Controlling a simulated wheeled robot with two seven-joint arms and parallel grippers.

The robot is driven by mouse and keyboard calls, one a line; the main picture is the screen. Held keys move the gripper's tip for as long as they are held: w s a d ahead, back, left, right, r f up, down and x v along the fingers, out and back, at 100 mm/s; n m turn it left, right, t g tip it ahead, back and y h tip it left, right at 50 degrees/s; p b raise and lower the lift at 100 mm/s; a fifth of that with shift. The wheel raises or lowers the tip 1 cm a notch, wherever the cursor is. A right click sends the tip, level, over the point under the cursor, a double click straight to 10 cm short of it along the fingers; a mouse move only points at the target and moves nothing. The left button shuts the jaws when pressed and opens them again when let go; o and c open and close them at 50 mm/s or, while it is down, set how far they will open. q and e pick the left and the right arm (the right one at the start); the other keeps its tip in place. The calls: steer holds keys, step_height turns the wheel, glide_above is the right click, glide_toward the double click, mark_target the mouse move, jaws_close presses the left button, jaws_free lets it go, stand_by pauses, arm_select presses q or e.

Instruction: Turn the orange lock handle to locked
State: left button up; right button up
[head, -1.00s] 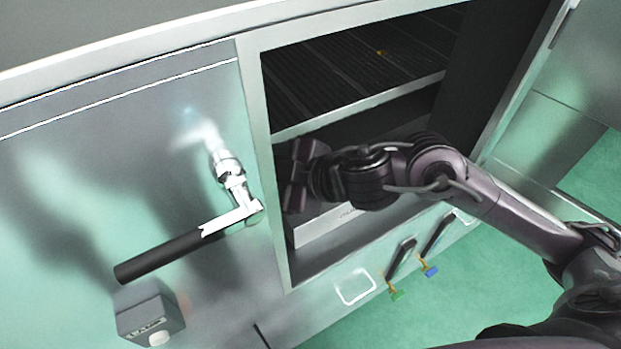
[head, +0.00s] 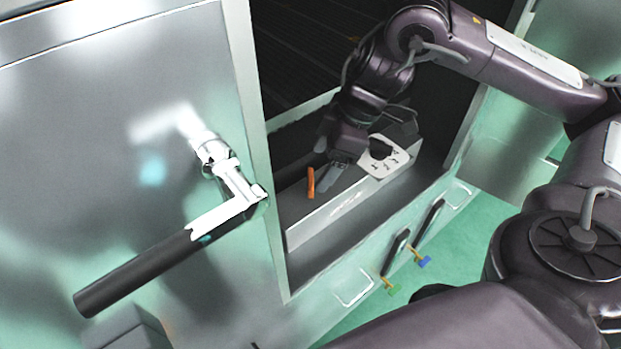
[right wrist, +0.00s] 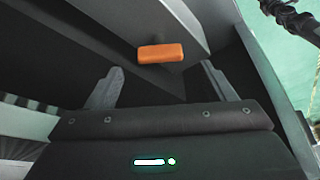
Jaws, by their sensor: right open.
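The orange lock handle (head: 310,182) stands upright on the grey box-shaped unit inside the metal cabinet's opening. In the right wrist view the orange handle (right wrist: 161,53) lies crosswise, ahead of and between the fingertips. My right gripper (head: 322,172) is beside the handle, reaching down into the opening from the upper right. In the right wrist view the right gripper (right wrist: 160,85) is open, with a finger on each side and nothing between them. The handle looks apart from the fingers. My left gripper is not in view.
A white plate with lettering (head: 383,157) lies on the unit, right of the gripper. A black-handled door latch (head: 140,270) juts out at left. The opening's left frame post (head: 262,180) stands close to the handle. Blue (head: 424,262) and green (head: 391,289) tagged levers sit below.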

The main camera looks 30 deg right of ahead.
mark_target(311, 178)
steer(key=shift+x, duration=2.2)
steer(key=shift+a, duration=0.1)
steer(key=shift+c, duration=0.5)
steer(key=c, duration=0.9)
steer(key=shift+r, duration=0.1)
steer(key=shift+s+r+m+t+h+p, duration=0.15)
steer(key=shift+m+t+h+p, duration=0.2)
steer(key=shift+m+p, duration=0.85)
steer(key=m+h+p, duration=0.1)
steer(key=m+p, duration=0.2)
steer(key=p, duration=0.2)
steer(key=m+t+h+p, duration=0.1)
steer(key=m+p, duration=0.3)
steer(key=shift+a+r+p, duration=0.1)
steer(key=shift+a+p, duration=0.1)
steer(key=shift+p, duration=0.15)
steer(key=shift+f+m+t+h+p, duration=0.3)
steer(key=shift+m+p, duration=0.2)
steer(key=shift+p, duration=0.35)
